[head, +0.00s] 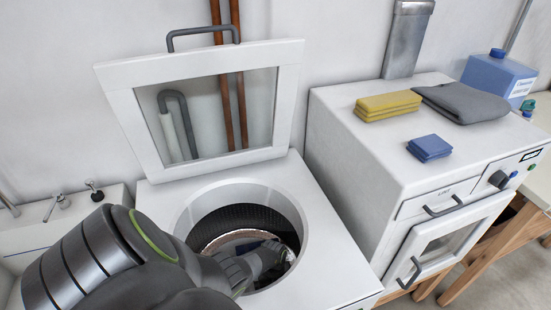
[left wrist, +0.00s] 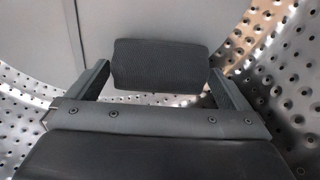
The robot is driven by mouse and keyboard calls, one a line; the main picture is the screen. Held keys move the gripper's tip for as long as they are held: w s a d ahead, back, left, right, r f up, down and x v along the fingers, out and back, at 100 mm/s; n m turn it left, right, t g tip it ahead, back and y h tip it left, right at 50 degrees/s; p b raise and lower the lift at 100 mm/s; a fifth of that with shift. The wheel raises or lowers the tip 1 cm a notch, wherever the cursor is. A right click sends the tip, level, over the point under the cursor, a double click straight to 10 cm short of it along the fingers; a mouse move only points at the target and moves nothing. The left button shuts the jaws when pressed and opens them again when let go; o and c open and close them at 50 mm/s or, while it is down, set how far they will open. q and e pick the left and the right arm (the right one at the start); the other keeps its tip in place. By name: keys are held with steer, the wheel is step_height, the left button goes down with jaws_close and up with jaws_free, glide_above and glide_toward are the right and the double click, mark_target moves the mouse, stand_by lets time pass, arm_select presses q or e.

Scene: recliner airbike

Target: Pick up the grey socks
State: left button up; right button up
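A dark grey, ribbed, folded bundle (left wrist: 158,63), which looks like the grey socks, lies inside the perforated metal drum. My left gripper (left wrist: 160,78) reaches down into the drum. Its two fingers are wide apart, one on each side of the bundle. The fingertips are very close to its ends; whether they touch is hard to tell. In the head view my left gripper (head: 268,258) is partly inside the round opening of the top-loading washer (head: 325,250), and the socks cannot be made out there. My right gripper is not in view.
The washer's glass-panelled lid (head: 120,110) stands open behind the opening. A white machine (head: 350,125) to the right holds a yellow folded cloth (head: 388,106), a blue folded cloth (head: 430,147), a grey folded towel (head: 465,102) and a blue container (head: 493,75). A sink (head: 35,235) is at left.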

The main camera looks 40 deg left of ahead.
arm_select(q)
steer(key=c, duration=0.9)
